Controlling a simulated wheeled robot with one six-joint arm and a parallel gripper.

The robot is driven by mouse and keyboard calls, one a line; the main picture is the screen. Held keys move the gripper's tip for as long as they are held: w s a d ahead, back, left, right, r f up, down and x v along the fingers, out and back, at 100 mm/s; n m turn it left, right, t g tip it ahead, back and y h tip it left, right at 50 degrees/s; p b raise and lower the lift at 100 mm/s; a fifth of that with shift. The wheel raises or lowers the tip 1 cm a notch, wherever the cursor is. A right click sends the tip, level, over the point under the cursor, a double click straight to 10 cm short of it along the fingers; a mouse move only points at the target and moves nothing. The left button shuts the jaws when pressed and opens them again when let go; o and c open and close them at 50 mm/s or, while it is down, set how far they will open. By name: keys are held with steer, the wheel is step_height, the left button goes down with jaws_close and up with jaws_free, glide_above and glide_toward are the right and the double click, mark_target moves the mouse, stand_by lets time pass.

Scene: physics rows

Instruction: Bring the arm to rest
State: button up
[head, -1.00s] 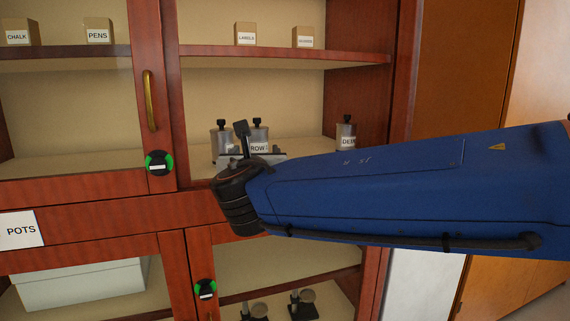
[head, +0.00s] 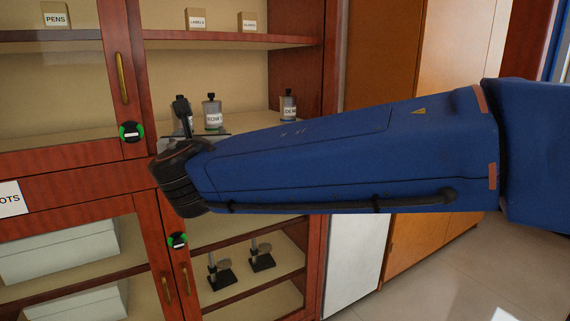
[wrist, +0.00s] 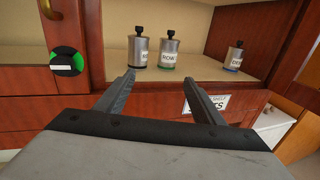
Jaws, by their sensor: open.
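My blue arm (head: 320,160) reaches across the head view from the right, its black wrist in front of the cabinet. My gripper (wrist: 159,83) is open and empty in the wrist view, its two fingers apart and pointing towards the cabinet. In the head view the gripper (head: 182,108) is mostly hidden behind the wrist. Beyond the fingers, two grey bottles with black caps stand upright on the shelf, a left one (wrist: 138,55) and one with a green band (wrist: 168,57). A third bottle (wrist: 234,57) stands further right. No bottle is between the fingers.
The red-brown cabinet (head: 235,150) has small boxes on its upper shelf and two dark stands (head: 220,275) below. A glazed door with a brass handle (head: 122,78) and a green-black round fitting (head: 132,132) is at left. Open floor (head: 470,270) shows at right.

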steer(key=d+f+m+g+h, duration=0.25)
steer(key=d+f+m, duration=0.3)
steer(key=d, duration=0.65)
steer(key=s+d+f+m+g+h, duration=0.1)
steer(key=d+f+m+g+h, duration=0.2)
steer(key=d+m, duration=0.7)
steer(key=d+f+m+g+h, duration=0.1)
steer(key=d+f+m+h, duration=0.35)
steer(key=d, duration=1.05)
steer(key=s+d+f+m+g+y, duration=0.2)
steer(key=s+d+f+m, duration=0.2)
steer(key=s+d+f, duration=0.25)
steer(key=s+d+f+m+g+y, duration=0.1)
steer(key=s+d+f+m+g, duration=0.1)
steer(key=s+f+m, duration=0.4)
steer(key=s+d+f+m+g+y, duration=0.2)
steer(key=s+f+m, duration=0.4)
steer(key=s, duration=0.5)
steer(key=m, duration=0.2)
steer(key=shift+s+d+m+y, duration=0.2)
steer(key=shift+m+y, duration=0.1)
